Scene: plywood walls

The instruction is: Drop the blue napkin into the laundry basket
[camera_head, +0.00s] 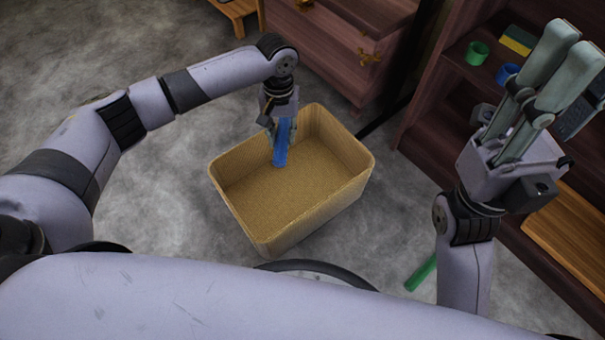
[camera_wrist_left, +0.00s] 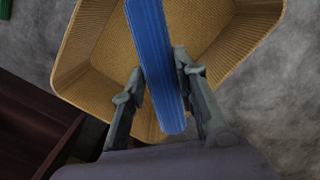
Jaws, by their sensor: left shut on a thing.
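The blue napkin (camera_head: 281,146) hangs as a narrow strip from my left gripper (camera_head: 273,122), which is shut on it. In the left wrist view the napkin (camera_wrist_left: 157,60) runs between the two fingers of the left gripper (camera_wrist_left: 161,85). The tan woven laundry basket (camera_head: 240,213) stands on the floor, open at the top. The napkin's lower end shows against the inside of the basket, near its far side; its height above the bottom is hard to tell. The basket also shows behind the napkin in the left wrist view (camera_wrist_left: 95,45). My right gripper (camera_head: 548,95) is raised at the right, fingers pointing up, close together.
A dark red shelf unit (camera_head: 430,140) at the right holds a green cup (camera_head: 477,53), a blue cup (camera_head: 507,73) and a yellow-green block (camera_head: 517,40). A reddish cabinet (camera_head: 325,45) stands behind the basket. A green stick-like thing (camera_head: 421,273) lies on the floor. The floor left of the basket is clear.

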